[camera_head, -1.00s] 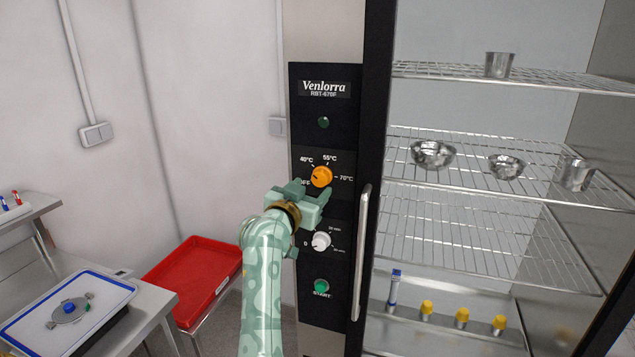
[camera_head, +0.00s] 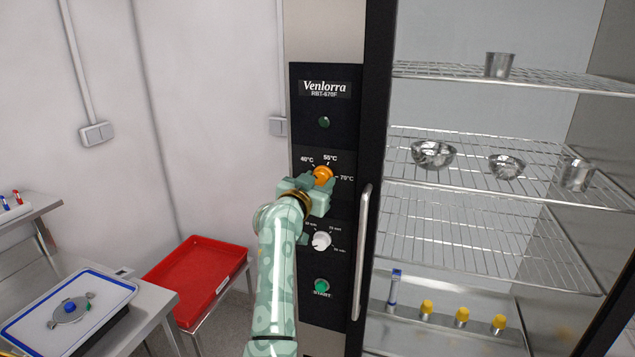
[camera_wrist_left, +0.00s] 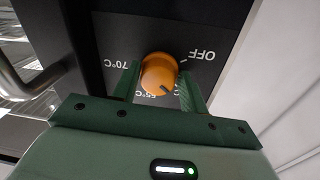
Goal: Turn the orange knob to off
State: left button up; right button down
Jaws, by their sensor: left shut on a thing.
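The orange knob (camera_head: 323,174) sits on the black control panel (camera_head: 326,100) of the cabinet, with OFF, 40°C, 55°C and 70°C marked around it. My left gripper (camera_head: 317,186) is at the knob, covering its lower part and the OFF label in the head view. In the left wrist view, which is upside down, the orange knob (camera_wrist_left: 158,72) is between the two green fingers of the left gripper (camera_wrist_left: 159,77), which is shut on it. The knob's dark mark points between 55°C and the partly hidden 40°C label. My right gripper is not in view.
A white timer knob (camera_head: 321,241) and a green START button (camera_head: 321,286) are below. A vertical door handle (camera_head: 361,252) stands just right of the panel. Wire shelves (camera_head: 470,220) with metal bowls are farther right. A red tray (camera_head: 195,278) is lower left.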

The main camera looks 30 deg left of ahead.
pick_arm(q)
jog(key=shift+d+r+n+p, duration=0.1)
jog(key=shift+n+p, duration=0.6)
jog(key=shift+p, duration=0.35)
jog(key=n+p, duration=0.8)
jog(key=n, duration=0.2)
jog(key=shift+d, duration=0.1)
jog(key=shift+r+n+t+y+p, duration=0.1)
jog(key=shift+n+t+y+p, duration=0.25)
jog(key=shift+n+p, duration=0.9)
jog(key=shift+c, duration=0.2)
jog(key=shift+r+n, duration=0.1)
jog(key=shift+n, duration=0.25)
jog(key=o, duration=0.7)
jog(key=shift+o, duration=0.9)
jog(key=shift+w, duration=0.1)
jog(key=shift+d+f, duration=0.1)
jog(key=shift+f, duration=0.1)
